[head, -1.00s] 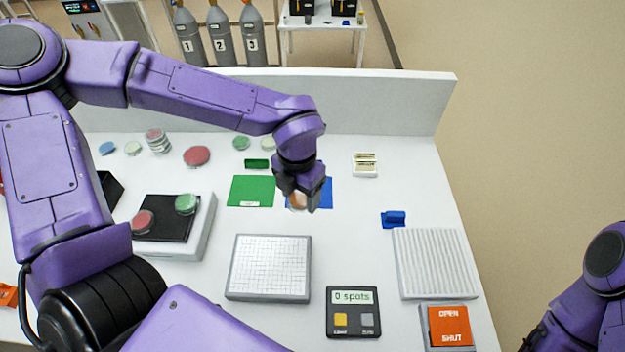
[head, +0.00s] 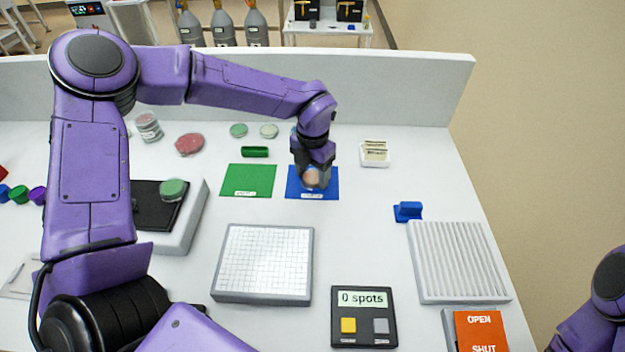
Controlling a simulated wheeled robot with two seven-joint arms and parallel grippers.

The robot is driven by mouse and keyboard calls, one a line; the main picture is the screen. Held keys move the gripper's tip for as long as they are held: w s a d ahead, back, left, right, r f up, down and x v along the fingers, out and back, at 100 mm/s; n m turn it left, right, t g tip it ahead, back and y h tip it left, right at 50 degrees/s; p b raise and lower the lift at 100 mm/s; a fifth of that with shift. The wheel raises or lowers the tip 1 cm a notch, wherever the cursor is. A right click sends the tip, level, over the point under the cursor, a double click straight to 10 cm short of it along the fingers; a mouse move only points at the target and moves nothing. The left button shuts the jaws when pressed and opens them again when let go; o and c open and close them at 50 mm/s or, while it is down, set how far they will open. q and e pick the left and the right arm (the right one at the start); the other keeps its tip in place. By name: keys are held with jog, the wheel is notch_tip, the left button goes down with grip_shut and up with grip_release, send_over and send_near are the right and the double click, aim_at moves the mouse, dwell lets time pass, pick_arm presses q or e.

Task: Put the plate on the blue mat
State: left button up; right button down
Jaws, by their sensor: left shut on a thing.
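The blue mat (head: 330,185) lies flat on the white bench, to the right of the green mat (head: 249,180). My left gripper (head: 315,168) is over the blue mat, pointing down. It is shut on a small round peach-orange plate (head: 311,179), which is partly hidden by the fingers. The plate shows in front of the blue mat's left and middle part; I cannot tell whether it touches the mat. My right arm shows only at the lower right edge, and its gripper is out of view.
A white gridded pad (head: 264,262), a "0 spots" panel (head: 364,317) and a ribbed white rack (head: 460,262) stand nearer. A green-lidded dish (head: 173,190) sits on a black-topped device at left. A blue handled block (head: 408,211) is to the right.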

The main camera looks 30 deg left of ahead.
pick_arm(q)
jog(key=shift+r, duration=0.15)
jog(key=o, duration=1.1)
jog(key=shift+f, duration=0.2)
jog(key=shift+r, duration=0.35)
notch_tip(320, 180, up, 12)
jog(key=shift+f+b, duration=0.1)
jog(key=shift+b, duration=0.8)
